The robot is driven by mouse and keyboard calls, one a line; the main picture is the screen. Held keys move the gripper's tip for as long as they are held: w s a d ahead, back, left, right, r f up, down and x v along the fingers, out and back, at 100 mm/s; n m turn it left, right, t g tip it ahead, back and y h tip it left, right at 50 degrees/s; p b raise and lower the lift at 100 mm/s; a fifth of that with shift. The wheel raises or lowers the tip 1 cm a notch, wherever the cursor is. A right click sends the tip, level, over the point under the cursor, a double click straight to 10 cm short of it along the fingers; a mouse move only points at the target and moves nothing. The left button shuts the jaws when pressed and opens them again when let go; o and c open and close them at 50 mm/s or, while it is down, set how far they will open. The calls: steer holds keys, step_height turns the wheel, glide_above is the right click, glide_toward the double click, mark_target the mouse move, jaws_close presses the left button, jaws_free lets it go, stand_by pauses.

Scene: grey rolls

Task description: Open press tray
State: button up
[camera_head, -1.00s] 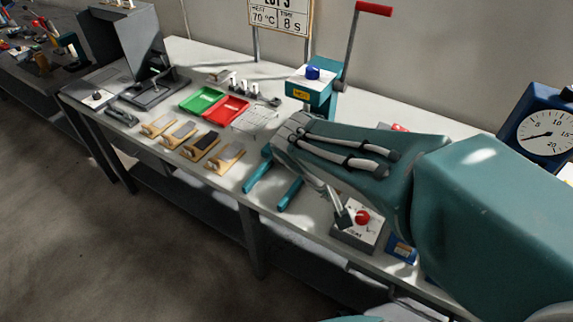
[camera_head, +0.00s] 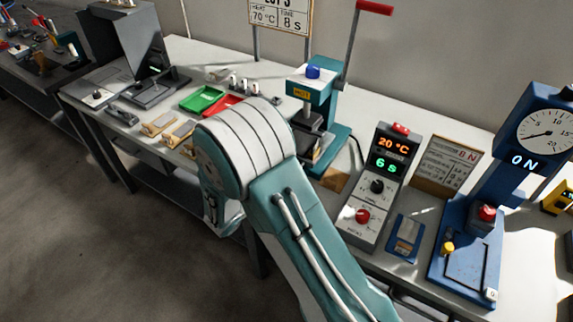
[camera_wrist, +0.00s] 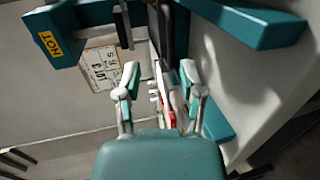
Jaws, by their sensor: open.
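The teal press (camera_head: 325,95) stands at the back of the bench, with a red-tipped lever raised high and a blue knob on top. The dark tray area (camera_head: 305,150) lies low in the press, partly hidden behind my arm. In the wrist view the press head (camera_wrist: 55,35) with its HOT label is at upper left, and teal press parts also show at upper right. My gripper (camera_wrist: 159,72) is open, its two fingers apart with nothing held between them. In the head view my arm hides the gripper. I cannot tell whether the fingers touch the tray.
A control box (camera_head: 378,185) reads 20 °C and 6 s. A blue gauge machine (camera_head: 470,225) stands at right. Green (camera_head: 203,100) and red (camera_head: 222,106) trays and wooden-handled pieces (camera_head: 160,124) lie left of my arm. A sign stands behind the bench.

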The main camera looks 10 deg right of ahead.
steer(key=shift+w+a+f+n+t+y, duration=0.15)
steer(key=shift+w+a+f+n+t, duration=0.05)
steer(key=shift+a+f, duration=0.2)
steer(key=shift+w+a+f+n+t+y, duration=0.2)
steer(key=shift+a+f, duration=0.1)
steer(key=shift+f, duration=0.2)
steer(key=shift+w+d+f, duration=0.1)
steer(key=shift+w+d, duration=0.05)
steer(key=x, duration=1)
steer(key=shift+d, duration=0.15)
jaws_close()
